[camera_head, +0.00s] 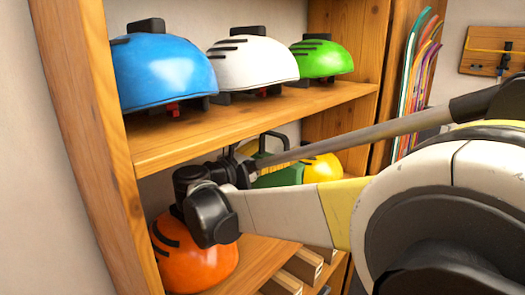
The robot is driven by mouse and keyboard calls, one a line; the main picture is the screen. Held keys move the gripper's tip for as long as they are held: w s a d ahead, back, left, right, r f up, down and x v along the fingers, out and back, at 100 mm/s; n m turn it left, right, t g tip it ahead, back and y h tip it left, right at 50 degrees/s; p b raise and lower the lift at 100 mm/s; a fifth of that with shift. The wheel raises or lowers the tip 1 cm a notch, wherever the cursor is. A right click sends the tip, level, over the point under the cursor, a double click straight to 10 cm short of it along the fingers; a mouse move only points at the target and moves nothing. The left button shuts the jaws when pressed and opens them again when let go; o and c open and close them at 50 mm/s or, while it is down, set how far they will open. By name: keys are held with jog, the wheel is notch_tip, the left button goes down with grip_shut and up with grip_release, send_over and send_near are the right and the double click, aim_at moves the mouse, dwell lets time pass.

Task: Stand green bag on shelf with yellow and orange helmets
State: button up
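The green bag (284,177) is on the lower shelf level, partly hidden behind my arm. Its dark handle (270,138) shows above it. The orange helmet (195,262) sits at the left on the lower shelf. The yellow helmet (322,168) is at the right of the bag, its lower part hidden by my arm. My gripper (242,168) is at the bag's left side, near its handle. The dark parts overlap there, so I cannot see whether its fingers touch or hold the bag, or whether the bag's base rests on the shelf.
The upper shelf (240,122) holds a blue helmet (165,72), a white helmet (252,64) and a green helmet (320,60), close above my wrist. The left upright (95,130) bounds the shelf. Colourful boards (418,75) stand at right.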

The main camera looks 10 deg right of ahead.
jog(key=shift+o, duration=0.3)
jog(key=shift+r, duration=0.3)
jog(key=p+v, duration=0.1)
jog(key=v, duration=0.6)
jog(key=shift+a, duration=0.2)
jog(key=shift+s+f, duration=0.1)
jog(key=shift+s, duration=0.05)
